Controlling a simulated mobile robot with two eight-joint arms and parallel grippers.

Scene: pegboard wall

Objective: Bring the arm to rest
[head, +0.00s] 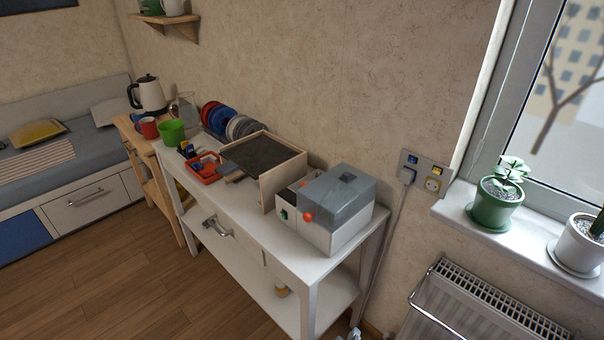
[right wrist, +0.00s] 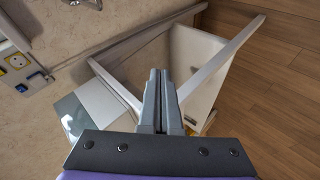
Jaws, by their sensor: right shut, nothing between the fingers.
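My right gripper (right wrist: 160,75) shows in the right wrist view with its two grey fingers pressed together and nothing between them. It points toward the end of the white table (right wrist: 188,75), over or in front of it; I cannot tell the distance. In the head view only a small grey shape at the bottom edge may be part of this gripper; the rest of the arm is out of the picture. My left gripper shows in neither view.
A radiator (head: 480,310) and a sill with potted plants (head: 496,205) stand right. Wooden floor (head: 130,275) is clear at left.

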